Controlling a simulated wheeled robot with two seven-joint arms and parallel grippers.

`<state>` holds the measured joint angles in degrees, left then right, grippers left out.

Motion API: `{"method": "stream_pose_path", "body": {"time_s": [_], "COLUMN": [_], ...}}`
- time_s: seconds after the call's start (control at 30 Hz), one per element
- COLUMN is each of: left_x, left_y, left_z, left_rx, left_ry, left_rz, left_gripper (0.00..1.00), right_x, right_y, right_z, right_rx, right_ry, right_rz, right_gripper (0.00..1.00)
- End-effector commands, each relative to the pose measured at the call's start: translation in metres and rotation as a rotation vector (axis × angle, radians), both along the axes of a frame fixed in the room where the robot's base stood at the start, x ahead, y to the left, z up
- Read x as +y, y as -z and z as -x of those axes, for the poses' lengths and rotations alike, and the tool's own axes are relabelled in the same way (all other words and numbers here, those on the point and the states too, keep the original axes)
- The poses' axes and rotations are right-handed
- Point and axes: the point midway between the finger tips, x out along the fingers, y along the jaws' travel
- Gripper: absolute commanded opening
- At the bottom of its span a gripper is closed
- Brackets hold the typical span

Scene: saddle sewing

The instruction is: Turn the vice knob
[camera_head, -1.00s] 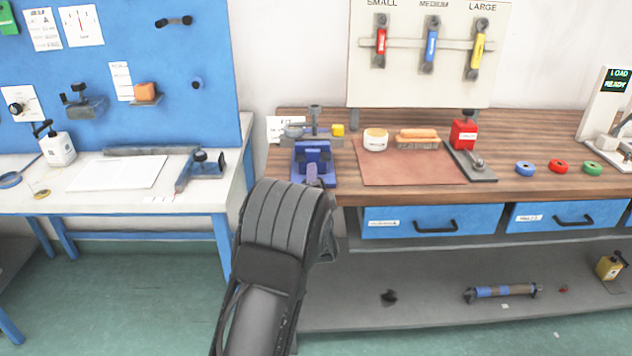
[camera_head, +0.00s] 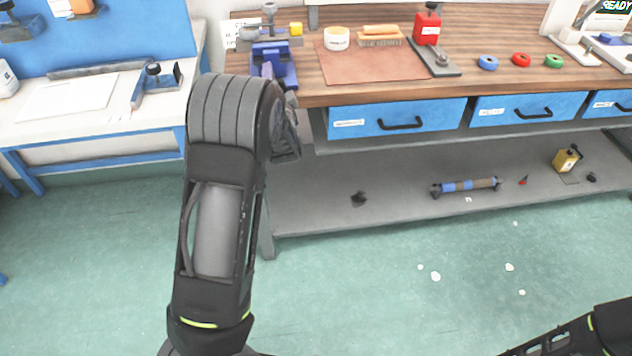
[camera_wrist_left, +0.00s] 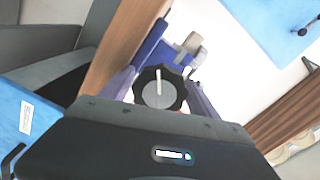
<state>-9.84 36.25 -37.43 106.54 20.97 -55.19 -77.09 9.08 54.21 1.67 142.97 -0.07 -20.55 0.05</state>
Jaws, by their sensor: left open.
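The blue vice (camera_head: 281,69) stands at the left front edge of the wooden bench. Its black lobed knob (camera_wrist_left: 160,90) with a pale pointer line faces my left wrist camera. My left gripper (camera_wrist_left: 160,80) is open, with one purplish finger on each side of the knob. I cannot tell whether the fingers touch it. In the head view my left arm reaches up to the vice and hides the knob and most of the gripper. Only a link of my right arm shows at bottom right; its gripper is out of view.
Blue drawers (camera_head: 395,118) hang below the bench top. A white table (camera_head: 90,105) stands at left.

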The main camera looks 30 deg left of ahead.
Motion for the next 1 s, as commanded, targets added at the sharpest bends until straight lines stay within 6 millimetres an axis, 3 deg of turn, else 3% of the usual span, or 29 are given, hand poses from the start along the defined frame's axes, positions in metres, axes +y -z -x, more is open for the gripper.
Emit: {"method": "stream_pose_path", "body": {"time_s": [0.17, 0.5, 0.6, 0.93, 1.0], "left_x": [-0.001, 0.003, -0.001, -0.045, -0.051], "left_y": [0.006, 0.002, -0.003, -0.005, 0.015], "left_z": [0.000, 0.003, 0.008, 0.067, 0.063], "left_rx": [-0.147, -0.575, -0.669, -0.659, -0.634], "left_ry": [0.004, 0.003, 0.005, 0.005, 0.007], "left_rz": [0.196, 0.750, 0.877, 0.867, 0.879], "left_gripper": [0.78, 0.78, 0.78, 0.78, 0.78], "right_x": [0.000, 0.000, 0.000, 0.000, 0.000], "right_y": [0.022, 0.066, 0.071, 0.070, 0.078], "right_z": [0.000, 0.000, 0.000, 0.000, 0.000], "right_rx": [0.000, 0.000, 0.001, 0.000, 0.000], "right_ry": [0.000, 0.000, 0.000, 0.000, 0.000], "right_rz": [0.000, 0.000, 0.000, 0.000, 0.000], "right_gripper": [0.60, 0.60, 0.60, 0.60, 0.60]}}
